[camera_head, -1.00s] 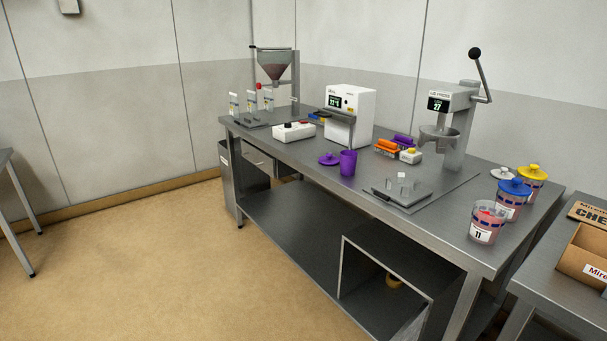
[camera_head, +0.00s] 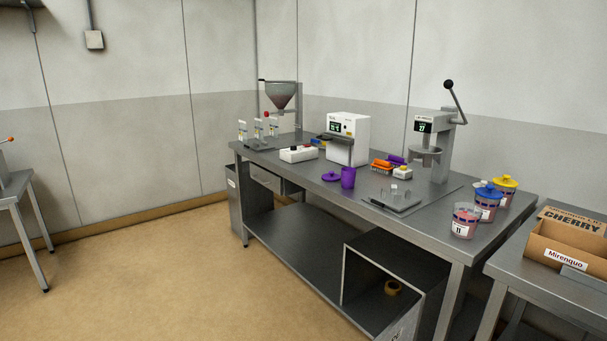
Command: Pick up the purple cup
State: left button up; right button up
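The purple cup (camera_head: 348,177) stands upright on the steel workbench (camera_head: 292,180), near its front edge. A purple lid (camera_head: 331,176) with a knob lies on the bench just left of the cup. A white machine (camera_head: 348,138) with a small display stands behind the cup. Neither of my grippers shows in the head view.
Right of the cup lie a dark tray (camera_head: 391,203), orange (camera_head: 381,166) and purple blocks, a press (camera_head: 436,145) and lidded jars (camera_head: 489,202). A second table with a cardboard box (camera_head: 570,247) stands at right. The floor (camera_head: 190,270) at front left is clear.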

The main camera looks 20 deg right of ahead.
aim_at(348, 173)
jog(key=u, duration=0.3)
jog(key=i, duration=1.7)
jog(key=z, duration=1.2)
jog(key=i, duration=0.95)
jog(key=z, duration=0.95)
